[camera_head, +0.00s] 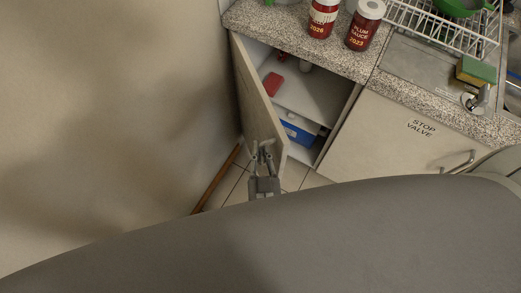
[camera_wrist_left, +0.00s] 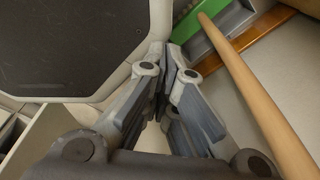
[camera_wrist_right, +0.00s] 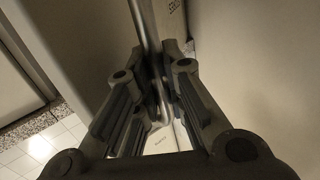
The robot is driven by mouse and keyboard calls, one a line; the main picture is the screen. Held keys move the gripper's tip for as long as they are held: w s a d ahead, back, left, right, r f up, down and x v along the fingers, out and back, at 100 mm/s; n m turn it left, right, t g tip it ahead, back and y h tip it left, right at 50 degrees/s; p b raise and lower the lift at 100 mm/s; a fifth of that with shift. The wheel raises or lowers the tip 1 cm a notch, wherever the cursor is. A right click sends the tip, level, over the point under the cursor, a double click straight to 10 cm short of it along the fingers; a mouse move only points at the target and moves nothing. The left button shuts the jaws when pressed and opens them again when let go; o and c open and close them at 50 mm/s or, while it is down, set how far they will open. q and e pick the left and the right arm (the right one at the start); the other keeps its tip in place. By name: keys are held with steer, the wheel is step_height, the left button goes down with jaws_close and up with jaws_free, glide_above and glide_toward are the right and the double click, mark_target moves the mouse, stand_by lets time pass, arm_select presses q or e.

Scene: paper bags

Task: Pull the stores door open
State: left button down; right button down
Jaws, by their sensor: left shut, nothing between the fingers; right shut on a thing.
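The stores door (camera_head: 252,95) is the pale cabinet door on the left in the head view. It stands well open, swung outward, with the cabinet interior (camera_head: 305,95) showing to its right. My right gripper (camera_head: 262,152) is at the door's lower front part, shut on its metal handle. In the right wrist view the handle bar (camera_wrist_right: 147,28) runs up between the fingers, and part of a dark label (camera_wrist_right: 177,6) shows beside it. My left gripper (camera_wrist_left: 173,72) is shut and empty in the left wrist view; it is not visible in the head view.
A red item (camera_head: 272,85) and a blue box (camera_head: 297,132) are inside the cabinet. The closed stop valve door (camera_head: 375,140) is to the right. Sauce jars (camera_head: 365,28) stand on the countertop (camera_head: 290,40). A wall (camera_head: 110,110) is close on the left. A wooden pole (camera_wrist_left: 255,90) passes beside my left gripper.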

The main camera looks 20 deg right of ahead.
steer(key=shift+f, duration=0.1)
steer(key=c, duration=1.8)
jaws_free()
steer(key=shift+o, duration=0.2)
steer(key=s+a, duration=0.1)
steer(key=s, duration=0.6)
steer(key=shift+s+a, duration=0.15)
